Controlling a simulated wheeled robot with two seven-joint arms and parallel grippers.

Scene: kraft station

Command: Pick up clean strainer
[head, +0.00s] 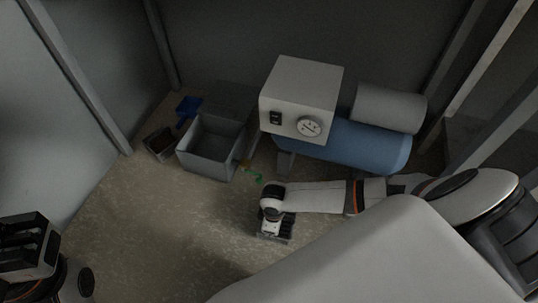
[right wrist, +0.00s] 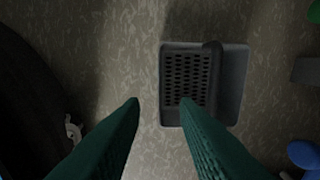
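The strainer (right wrist: 185,85) is a dark grey rectangular basket with a perforated bottom, lying on the floor in the right wrist view. A dark bar or handle runs along its right part, beside a plain grey strip. My right gripper (right wrist: 159,104) is open and empty, its two green fingers pointing toward the strainer's near left edge. In the head view, my right gripper (head: 276,232) is low over the floor and hides most of the strainer; only a grey edge shows below it. My left gripper (head: 26,246) is at the lower left, away from the strainer; its opening is unclear.
A grey open bin (head: 208,150) stands left of a blue tank (head: 345,143) with a white control box (head: 300,85). Green bits (head: 257,178) lie behind my right gripper. Floor at left is clear.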

